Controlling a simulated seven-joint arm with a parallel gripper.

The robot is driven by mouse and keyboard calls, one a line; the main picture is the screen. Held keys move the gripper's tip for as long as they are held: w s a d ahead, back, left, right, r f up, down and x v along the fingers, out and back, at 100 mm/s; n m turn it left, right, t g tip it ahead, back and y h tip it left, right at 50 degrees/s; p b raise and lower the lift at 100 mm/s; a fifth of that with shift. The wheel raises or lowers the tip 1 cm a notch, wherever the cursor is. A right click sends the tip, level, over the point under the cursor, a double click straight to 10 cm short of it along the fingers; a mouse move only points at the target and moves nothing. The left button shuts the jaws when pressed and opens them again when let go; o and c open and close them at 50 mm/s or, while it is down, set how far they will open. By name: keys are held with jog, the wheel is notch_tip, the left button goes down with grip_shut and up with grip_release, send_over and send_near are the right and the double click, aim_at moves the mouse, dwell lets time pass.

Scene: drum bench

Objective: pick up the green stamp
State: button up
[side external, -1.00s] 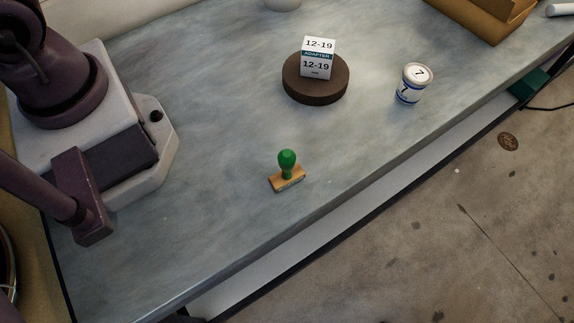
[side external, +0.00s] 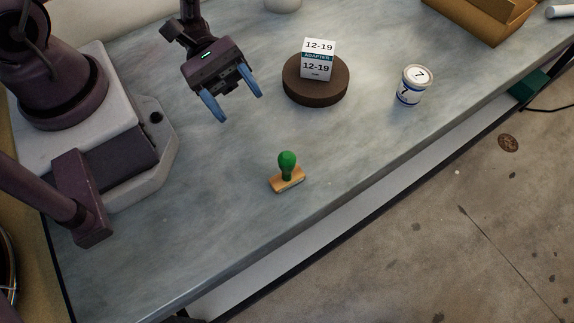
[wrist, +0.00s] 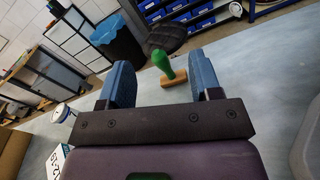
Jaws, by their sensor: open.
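The green stamp (side external: 287,166) stands upright on the bench near its front edge in the side view, with a green knob handle on a tan wooden base. My gripper (side external: 236,108) is open and empty, above the bench and up and to the left of the stamp, well apart from it. In the wrist view the stamp (wrist: 167,68) shows beyond my gripper (wrist: 160,85), between the two blue fingers.
A white box (side external: 318,60) sits on a round dark brown stand (side external: 316,91). A white-and-blue cup (side external: 413,84) stands to the right. A tan tray (side external: 484,20) is at the top right. The bench (side external: 225,210) around the stamp is clear; its front edge is close.

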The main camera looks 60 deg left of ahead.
aim_at(287, 169)
jog(key=f+n+t, duration=0.2)
jog(key=s+f+n+t, duration=0.1)
jog(key=f+n+t, duration=0.1)
jog(key=f+n, duration=0.1)
jog(key=f+n+t, duration=0.2)
jog(key=t, duration=0.1)
jog(key=shift+s+d+f+n, duration=0.15)
jog(key=shift+d+f+n, duration=0.05)
jog(key=shift+f+n, duration=0.1)
jog(key=x, duration=0.7)
jog(key=shift+d+f, duration=0.2)
jog(key=shift+d, duration=0.1)
jog(key=x, duration=0.5)
jog(key=shift+w+f, duration=0.25)
jog(key=shift+f, duration=0.15)
jog(key=c, duration=1)
